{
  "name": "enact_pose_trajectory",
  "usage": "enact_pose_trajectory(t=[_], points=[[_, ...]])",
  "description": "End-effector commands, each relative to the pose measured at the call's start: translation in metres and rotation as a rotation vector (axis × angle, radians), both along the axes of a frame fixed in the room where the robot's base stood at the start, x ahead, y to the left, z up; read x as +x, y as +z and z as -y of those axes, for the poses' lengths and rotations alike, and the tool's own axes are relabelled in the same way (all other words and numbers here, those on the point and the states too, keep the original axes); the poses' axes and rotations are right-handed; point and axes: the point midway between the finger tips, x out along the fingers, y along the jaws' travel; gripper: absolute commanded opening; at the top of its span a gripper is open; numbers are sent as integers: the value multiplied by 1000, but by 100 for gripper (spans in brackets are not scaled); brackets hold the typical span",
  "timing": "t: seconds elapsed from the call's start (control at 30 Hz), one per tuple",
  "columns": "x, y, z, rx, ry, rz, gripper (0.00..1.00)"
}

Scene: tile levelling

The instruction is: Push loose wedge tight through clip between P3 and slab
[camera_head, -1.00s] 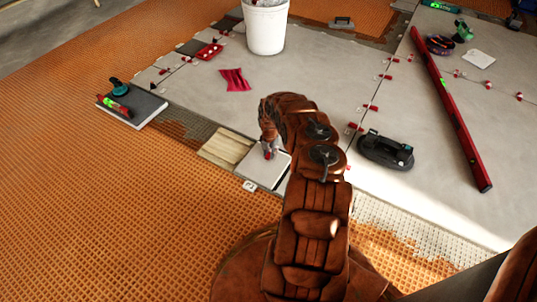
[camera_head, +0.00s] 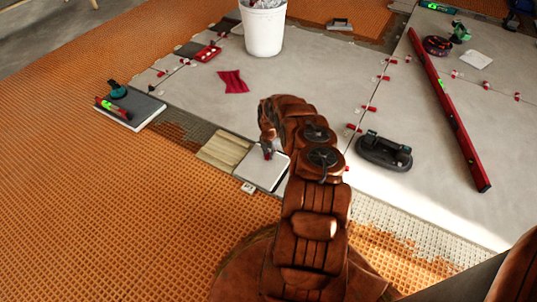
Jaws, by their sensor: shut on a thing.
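My gripper (camera_head: 267,153) points down at the upper edge of a small pale grey tile (camera_head: 262,172), next to the large grey slab (camera_head: 300,80). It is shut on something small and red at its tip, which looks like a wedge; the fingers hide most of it. The clip there is too small and covered to make out. I cannot tell from any marking which tile is P3. Other red wedges sit in clips along the slab joints, as at the one right of my arm (camera_head: 368,108).
A wooden board (camera_head: 222,148) lies left of the pale tile. A black suction lifter (camera_head: 384,152) and a long red level (camera_head: 450,110) lie on the slab to the right.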

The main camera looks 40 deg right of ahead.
Motion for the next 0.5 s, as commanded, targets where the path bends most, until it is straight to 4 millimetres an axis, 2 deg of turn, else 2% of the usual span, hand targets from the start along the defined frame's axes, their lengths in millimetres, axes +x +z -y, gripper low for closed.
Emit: enact_pose_trajectory(t=[0.5], points=[[2, 0, 6, -1, -1, 1, 6]])
